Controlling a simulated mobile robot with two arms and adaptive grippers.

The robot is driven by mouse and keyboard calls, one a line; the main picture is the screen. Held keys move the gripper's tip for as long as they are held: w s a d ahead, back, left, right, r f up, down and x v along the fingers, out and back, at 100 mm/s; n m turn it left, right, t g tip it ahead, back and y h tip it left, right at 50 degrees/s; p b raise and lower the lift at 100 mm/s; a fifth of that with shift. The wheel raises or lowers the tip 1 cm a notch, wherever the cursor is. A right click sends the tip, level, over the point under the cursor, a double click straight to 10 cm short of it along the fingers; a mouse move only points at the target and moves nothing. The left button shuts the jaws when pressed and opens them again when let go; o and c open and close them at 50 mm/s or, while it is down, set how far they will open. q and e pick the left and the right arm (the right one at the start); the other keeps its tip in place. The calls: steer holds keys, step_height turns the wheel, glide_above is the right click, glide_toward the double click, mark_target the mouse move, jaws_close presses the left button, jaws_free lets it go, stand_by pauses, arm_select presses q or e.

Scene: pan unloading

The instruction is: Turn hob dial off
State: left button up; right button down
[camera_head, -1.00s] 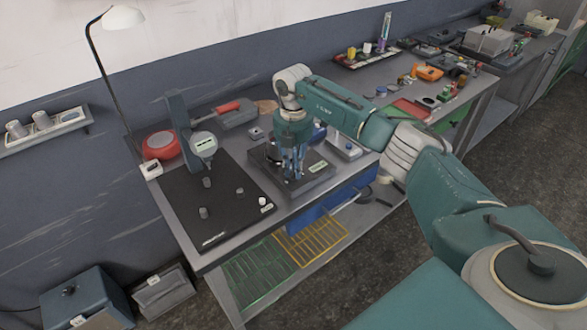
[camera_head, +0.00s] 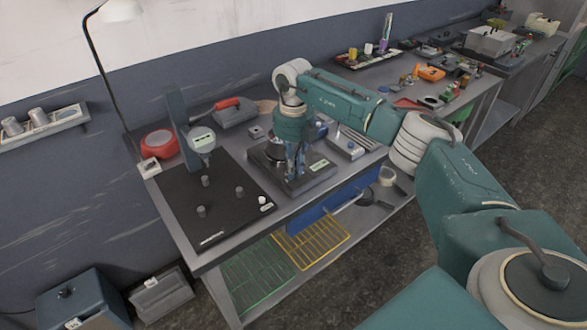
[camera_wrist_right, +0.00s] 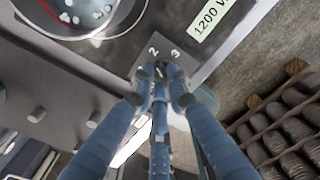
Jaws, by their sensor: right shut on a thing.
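The hob (camera_head: 267,171) is a dark, low unit on the workbench, with a "1200 W" label (camera_wrist_right: 212,17) at its edge in the wrist view. The hob dial (camera_wrist_right: 161,72) sits on a small grey plate (camera_wrist_right: 166,51) marked 2 and 3. My right gripper (camera_wrist_right: 161,86) comes down on the dial with its fingers closed around it. The fingertips cover most of the dial, so its pointer cannot be read. In the head view, my right gripper (camera_head: 294,176) stands over the front of the hob and hides the dial. My left gripper is not in view.
A round dish (camera_wrist_right: 75,22) with pale pieces sits beside the dial in the wrist view. Left of the hob lies a black board (camera_head: 222,222) with pegs. A red round object (camera_head: 159,145) and a lamp (camera_head: 121,11) stand behind it. Racks (camera_head: 314,246) are below.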

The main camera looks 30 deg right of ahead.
steer(key=n+b, duration=0.1)
steer(key=n, duration=0.5)
steer(key=shift+n, duration=0.3)
steer(key=n+b, duration=0.1)
steer(key=n, duration=0.5)
steer(key=shift+s+d, duration=0.1)
steer(key=shift+s, duration=0.05)
steer(key=n+b, duration=0.1)
steer(key=n, duration=0.4)
steer(key=shift+r+n, duration=0.1)
steer(key=shift+n, duration=0.3)
steer(key=shift+d+n, duration=0.2)
steer(key=shift+n, duration=2.3)
steer(key=shift+r, duration=0.1)
steer(key=c, duration=1.7)
jaws_free()
steer(key=shift+s, duration=0.1)
